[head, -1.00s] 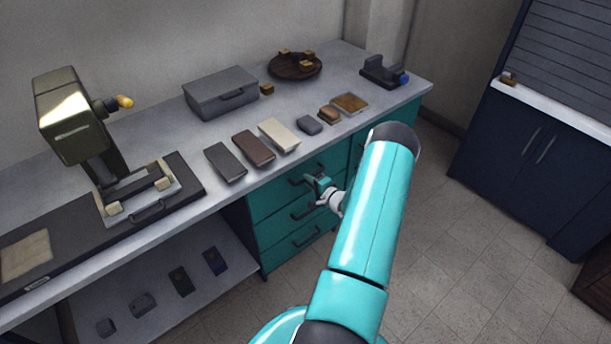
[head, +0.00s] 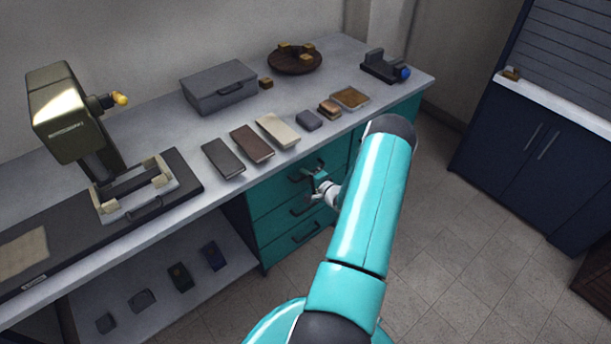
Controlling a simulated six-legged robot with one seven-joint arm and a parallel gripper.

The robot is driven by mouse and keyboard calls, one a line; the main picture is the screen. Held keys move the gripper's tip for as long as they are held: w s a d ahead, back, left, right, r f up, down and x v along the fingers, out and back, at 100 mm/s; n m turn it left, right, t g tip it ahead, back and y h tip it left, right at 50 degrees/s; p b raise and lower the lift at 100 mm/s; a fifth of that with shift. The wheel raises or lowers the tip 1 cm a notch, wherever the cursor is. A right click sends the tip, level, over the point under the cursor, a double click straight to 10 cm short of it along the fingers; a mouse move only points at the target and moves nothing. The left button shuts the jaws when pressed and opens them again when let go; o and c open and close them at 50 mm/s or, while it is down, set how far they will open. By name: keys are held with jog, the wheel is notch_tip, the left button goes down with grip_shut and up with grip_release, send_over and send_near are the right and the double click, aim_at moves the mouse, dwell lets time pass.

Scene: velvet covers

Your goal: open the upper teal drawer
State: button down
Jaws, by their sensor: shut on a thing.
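The teal drawer unit sits under the grey counter, with its drawers stacked one above another. The upper teal drawer (head: 275,193) has a dark bar handle (head: 298,177) and looks flush with the fronts below. My gripper (head: 315,177) is at the right part of that handle and is shut on it. The fingertips are small and dark here, so their exact hold is hard to see. My teal arm hides the right side of the unit. Below are a middle drawer handle (head: 300,210) and a lower drawer handle (head: 306,233).
The counter (head: 215,128) above holds a grey case (head: 219,92), several flat samples, a round wooden tray (head: 295,62) and a press machine (head: 70,110). An open shelf (head: 150,270) lies left of the drawers. The tiled floor (head: 465,235) to the right is clear.

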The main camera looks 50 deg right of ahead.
jog(key=f+v, duration=0.2)
jog(key=v, duration=1.1)
jog(key=s+f+v, duration=0.1)
jog(key=f+v, duration=0.2)
jog(key=v, duration=1.1)
jog(key=shift+s+a+f, duration=0.15)
jog(key=shift+s+f, duration=0.1)
jog(key=shift+s, duration=0.15)
jog(key=c, duration=1.8)
grip_release()
jog(key=shift+c, duration=0.2)
jog(key=v, duration=1.3)
jog(key=shift+s, duration=0.4)
jog(key=shift+r, duration=0.1)
